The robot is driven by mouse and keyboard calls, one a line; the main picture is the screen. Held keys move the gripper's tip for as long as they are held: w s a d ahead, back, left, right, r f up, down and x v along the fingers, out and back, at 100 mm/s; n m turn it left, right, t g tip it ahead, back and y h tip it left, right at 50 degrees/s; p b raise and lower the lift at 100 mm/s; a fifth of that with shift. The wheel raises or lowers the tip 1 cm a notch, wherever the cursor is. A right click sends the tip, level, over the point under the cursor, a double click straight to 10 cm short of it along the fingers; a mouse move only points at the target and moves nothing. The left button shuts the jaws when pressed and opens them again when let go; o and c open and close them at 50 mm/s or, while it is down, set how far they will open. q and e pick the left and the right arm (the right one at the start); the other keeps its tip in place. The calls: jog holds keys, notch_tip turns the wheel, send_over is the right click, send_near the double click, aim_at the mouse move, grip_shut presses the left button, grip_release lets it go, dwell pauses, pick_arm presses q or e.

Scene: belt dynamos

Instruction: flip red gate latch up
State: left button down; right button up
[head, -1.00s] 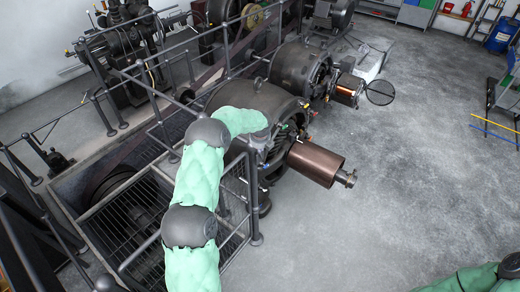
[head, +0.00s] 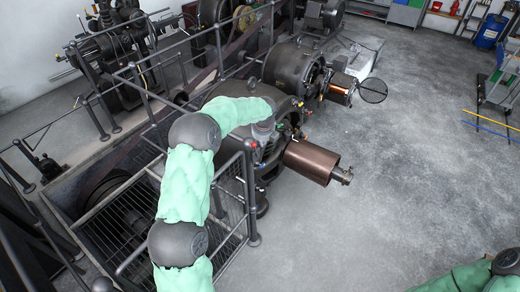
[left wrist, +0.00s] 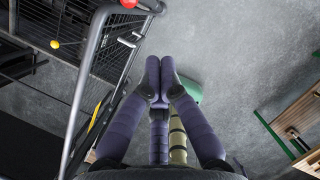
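A small red knob (head: 254,144), which looks like the gate latch's, shows at the top of the grey railing gate post beside my left gripper in the head view. In the left wrist view a red ball (left wrist: 129,3) is cut by the top edge, on the grey tubular gate frame (left wrist: 88,75). My left gripper (left wrist: 160,72) points toward the top of that view, its two dark fingers drawn together with nothing seen between the tips. The ball lies up and left of the fingertips, apart from them in the picture. My right gripper is out of view.
The railing (head: 248,195) and mesh enclosure stand close by my left arm. A dynamo with a copper-brown cylinder (head: 311,162) sits just to the right. A yellow ball (left wrist: 54,44) shows in the left wrist view. The concrete floor (head: 410,170) at right is largely open.

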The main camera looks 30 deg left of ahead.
pick_arm(q)
jog(key=v, duration=0.2)
jog(key=shift+s+r, duration=0.1)
jog(key=shift+r, duration=0.15)
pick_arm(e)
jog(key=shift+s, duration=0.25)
pick_arm(q)
jog(key=shift+s, duration=0.1)
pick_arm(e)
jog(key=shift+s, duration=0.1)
